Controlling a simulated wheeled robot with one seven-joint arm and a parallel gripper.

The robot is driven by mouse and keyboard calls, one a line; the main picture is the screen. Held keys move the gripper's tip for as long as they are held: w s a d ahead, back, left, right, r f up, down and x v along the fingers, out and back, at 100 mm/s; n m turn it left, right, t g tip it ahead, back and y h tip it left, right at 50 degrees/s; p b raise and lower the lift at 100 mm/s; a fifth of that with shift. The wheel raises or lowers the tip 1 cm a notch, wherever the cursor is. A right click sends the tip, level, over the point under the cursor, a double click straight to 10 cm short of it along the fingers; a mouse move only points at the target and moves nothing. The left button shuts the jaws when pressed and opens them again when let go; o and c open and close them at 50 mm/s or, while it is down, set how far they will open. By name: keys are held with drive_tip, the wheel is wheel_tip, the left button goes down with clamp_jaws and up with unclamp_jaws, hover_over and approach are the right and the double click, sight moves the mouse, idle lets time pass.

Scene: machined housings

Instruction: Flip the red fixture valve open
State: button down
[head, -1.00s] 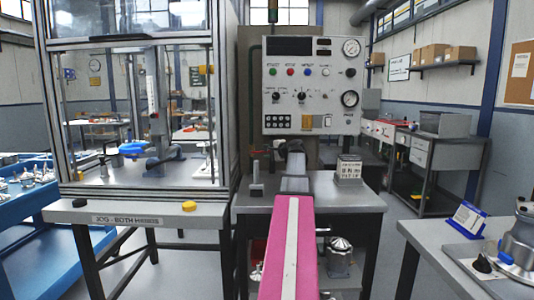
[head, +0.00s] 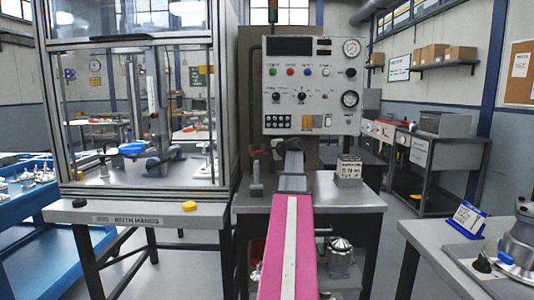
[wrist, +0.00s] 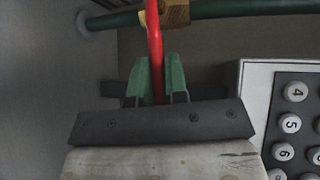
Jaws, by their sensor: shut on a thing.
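The red valve lever (wrist: 154,35) runs down from the brass valve body (wrist: 176,13) in the wrist view. The body sits on a green pipe (wrist: 225,9), and the lever stands across the pipe's line there. My gripper (wrist: 160,72) has its two green fingers on either side of the lever and is shut on it. The lever's far end is hidden between the fingers and behind the dark gripper body. In the head view my arm covers most of the valve area, and I cannot make out the lever clearly.
A control panel (head: 311,85) with gauges and buttons is right of the pipe; its keypad (wrist: 295,120) is close to my gripper in the wrist view. A framed glass enclosure (head: 225,90) stands left.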

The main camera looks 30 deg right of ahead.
drive_tip(key=r, duration=0.1)
drive_tip(key=n+g+h, duration=0.1)
drive_tip(key=r+g, duration=0.1)
drive_tip(key=shift+w+a+r+n+h, duration=0.25)
drive_tip(key=shift+a+r+n+h, duration=0.05)
drive_tip(key=shift+a+n, duration=0.1)
drive_tip(key=shift+w+a+r+n+g+h, duration=0.15)
drive_tip(key=shift+a+r+n+g+h, duration=0.05)
drive_tip(key=shift+r+n+g+h, duration=0.2)
drive_tip(key=shift+w+a+r+n+g+h, duration=0.2)
drive_tip(key=shift+r+g+h, duration=0.1)
drive_tip(key=shift+r+g, duration=0.15)
drive_tip(key=shift+w+a+r+n+g+h, duration=0.3)
drive_tip(key=shift+a+r+n+g+h, duration=0.3)
drive_tip(key=shift+h, duration=0.3)
drive_tip(key=shift+w+a+r+n+g+h, duration=0.25)
drive_tip(key=shift+w+a+n+g+h, duration=0.1)
drive_tip(key=shift+a+g+h, duration=0.2)
drive_tip(key=shift+w+a+r+n+g+h, duration=0.25)
drive_tip(key=shift+a+n+g+h, duration=0.15)
drive_tip(key=shift+g+h, duration=0.15)
drive_tip(key=shift+w+a+r+n+g+h, duration=0.1)
drive_tip(key=shift+w+a+n+g+h, duration=0.25)
drive_tip(key=shift+a+h, duration=0.25)
drive_tip(key=shift+w+a+n+g+h, duration=0.2)
drive_tip(key=shift+a+n+g+h, duration=0.15)
drive_tip(key=shift+h, duration=0.35)
